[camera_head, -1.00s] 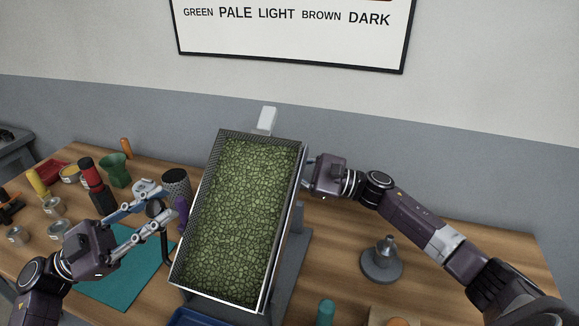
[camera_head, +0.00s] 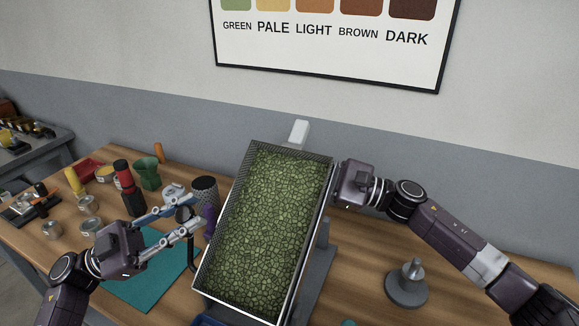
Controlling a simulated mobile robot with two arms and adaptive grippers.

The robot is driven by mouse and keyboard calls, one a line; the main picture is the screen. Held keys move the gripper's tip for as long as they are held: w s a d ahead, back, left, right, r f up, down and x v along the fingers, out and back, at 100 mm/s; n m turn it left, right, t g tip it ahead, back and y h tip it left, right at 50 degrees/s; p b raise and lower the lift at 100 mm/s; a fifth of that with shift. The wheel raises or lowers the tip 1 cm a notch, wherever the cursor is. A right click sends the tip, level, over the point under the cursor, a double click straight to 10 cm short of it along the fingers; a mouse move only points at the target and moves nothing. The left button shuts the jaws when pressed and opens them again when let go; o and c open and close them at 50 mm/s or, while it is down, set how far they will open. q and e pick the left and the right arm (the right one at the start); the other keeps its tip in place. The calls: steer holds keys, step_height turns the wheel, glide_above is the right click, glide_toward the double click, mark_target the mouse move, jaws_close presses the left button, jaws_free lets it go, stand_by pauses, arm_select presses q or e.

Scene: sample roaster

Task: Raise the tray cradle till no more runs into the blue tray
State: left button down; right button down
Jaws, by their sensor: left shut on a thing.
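The tray cradle (camera_head: 201,286) is a long metal tray with mesh walls in the middle of the head view, full of green beans (camera_head: 265,235). Its tilt is hard to judge from above. The blue tray (camera_head: 206,321) shows only as a sliver at the bottom edge, below the cradle's near end. My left gripper (camera_head: 188,212) is left of the cradle, shut on a dark rounded part (camera_head: 184,214) between its fingers. My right gripper (camera_head: 337,180) is against the cradle's far right side; its fingertips are hidden by the wall.
A purple item (camera_head: 208,220) and a dark mesh cup (camera_head: 204,190) stand close to the cradle's left wall. A teal mat (camera_head: 150,277) lies under my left gripper. A grey round weight (camera_head: 407,284) stands at right. Several jars and tools crowd the left; the right tabletop is mostly clear.

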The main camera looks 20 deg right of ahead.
arm_select(q)
steer(key=shift+f, duration=0.2)
arm_select(e)
steer(key=shift+s+a+r, duration=0.2)
steer(key=shift+a+r, duration=0.05)
steer(key=shift+r, duration=0.1)
arm_select(q)
steer(key=c, duration=1.9)
jaws_free()
steer(key=o, duration=0.3)
steer(key=shift+r, duration=0.1)
steer(key=shift+a, duration=0.1)
